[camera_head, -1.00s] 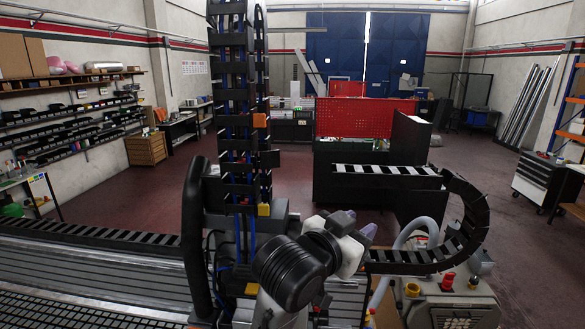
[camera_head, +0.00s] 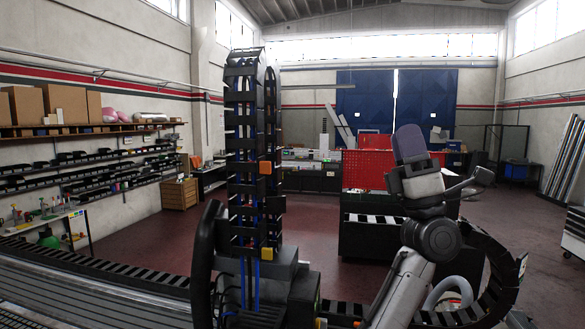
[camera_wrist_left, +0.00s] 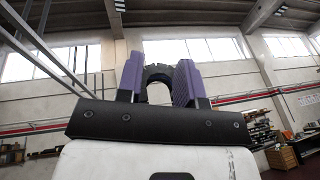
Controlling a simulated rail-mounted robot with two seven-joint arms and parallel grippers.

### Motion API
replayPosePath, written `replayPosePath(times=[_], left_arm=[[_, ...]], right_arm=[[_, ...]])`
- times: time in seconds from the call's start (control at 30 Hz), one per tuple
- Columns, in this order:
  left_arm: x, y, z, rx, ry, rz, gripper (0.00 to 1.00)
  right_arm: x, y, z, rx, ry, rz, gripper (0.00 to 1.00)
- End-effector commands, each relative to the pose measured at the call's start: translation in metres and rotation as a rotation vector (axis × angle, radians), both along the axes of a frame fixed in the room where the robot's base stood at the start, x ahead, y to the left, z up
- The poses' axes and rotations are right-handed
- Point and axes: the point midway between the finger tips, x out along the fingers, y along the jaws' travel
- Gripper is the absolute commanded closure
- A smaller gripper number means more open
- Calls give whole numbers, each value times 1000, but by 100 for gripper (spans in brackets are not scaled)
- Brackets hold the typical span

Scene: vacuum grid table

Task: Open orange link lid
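The orange link (camera_head: 265,167) sits on the right strand of the upright black cable chain (camera_head: 241,150), about halfway up. Its lid looks closed, but it is too small to be sure. My left gripper (camera_head: 409,142) points upward well to the right of the chain, touching nothing. In the left wrist view its two purple fingers (camera_wrist_left: 158,80) stand apart with a clear gap. A dark curved part shows between them; I cannot tell what it is. My right gripper is not in view.
A yellow link (camera_head: 267,254) sits low on the chain. A dark cabinet with a red perforated panel (camera_head: 366,170) stands behind my left arm. Shelves with parts (camera_head: 90,160) line the left wall. Open floor lies between the chain and the cabinet.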

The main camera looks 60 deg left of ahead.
Motion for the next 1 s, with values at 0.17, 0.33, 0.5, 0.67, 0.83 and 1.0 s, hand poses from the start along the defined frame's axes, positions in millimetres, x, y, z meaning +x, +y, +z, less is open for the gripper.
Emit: replayPosePath(times=[0.17, 0.33, 0.5, 0.67, 0.83, 1.0], left_arm=[[-29, 36, -34, -232, -281, 11, 66], [-61, 52, -66, -392, -539, 41, 66], [-80, 56, -90, -475, -714, 71, 66], [-89, 57, -100, -501, -797, 82, 66], [-98, 66, -94, -491, -816, 67, 66], [-118, 86, -81, -489, -815, 68, 66]], right_arm=[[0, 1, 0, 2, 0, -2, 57], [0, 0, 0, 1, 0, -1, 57], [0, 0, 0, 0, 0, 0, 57], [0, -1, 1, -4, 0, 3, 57], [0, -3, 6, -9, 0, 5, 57], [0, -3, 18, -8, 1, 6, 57]])
